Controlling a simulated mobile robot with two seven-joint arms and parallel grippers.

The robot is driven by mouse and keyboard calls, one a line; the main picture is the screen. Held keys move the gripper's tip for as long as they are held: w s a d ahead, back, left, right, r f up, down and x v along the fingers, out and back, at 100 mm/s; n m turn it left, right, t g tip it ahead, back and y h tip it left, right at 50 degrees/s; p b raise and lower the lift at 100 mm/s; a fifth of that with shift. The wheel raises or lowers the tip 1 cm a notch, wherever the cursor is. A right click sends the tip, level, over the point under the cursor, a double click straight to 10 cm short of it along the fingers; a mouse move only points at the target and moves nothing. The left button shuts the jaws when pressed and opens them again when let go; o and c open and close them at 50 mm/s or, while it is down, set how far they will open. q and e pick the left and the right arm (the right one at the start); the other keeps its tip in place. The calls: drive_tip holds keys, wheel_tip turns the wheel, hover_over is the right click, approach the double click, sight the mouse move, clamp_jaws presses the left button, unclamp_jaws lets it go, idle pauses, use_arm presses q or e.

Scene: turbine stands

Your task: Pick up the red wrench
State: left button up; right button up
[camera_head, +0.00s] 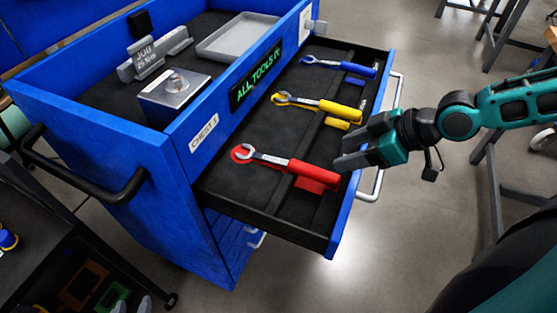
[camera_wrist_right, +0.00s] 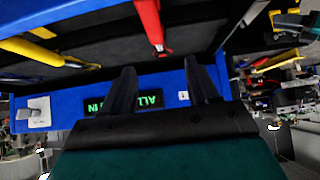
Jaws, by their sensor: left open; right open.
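My left gripper is not in view.
A yellow wrench (camera_head: 318,105) and a blue wrench (camera_head: 340,65) lie farther back in the drawer. The blue chest (camera_head: 110,130) stands to the left, with a grey tray (camera_head: 238,38) and a metal block on top. The drawer front has a handle (camera_head: 377,183).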

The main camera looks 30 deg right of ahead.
sight(300, 165)
drive_tip(key=shift+w+b+x, duration=0.2)
drive_tip(key=shift+b+x, duration=0.15)
drive_tip(key=shift+x, duration=0.85)
drive_tip(key=b+x, duration=0.1)
drive_tip(key=x, duration=0.2)
drive_tip(key=shift+w+a+f, duration=0.1)
drive_tip(key=shift+w+f, duration=0.1)
drive_tip(key=shift+w, duration=0.05)
drive_tip(key=shift+b+x, duration=0.4)
drive_tip(key=shift+x, duration=2.95)
clamp_jaws()
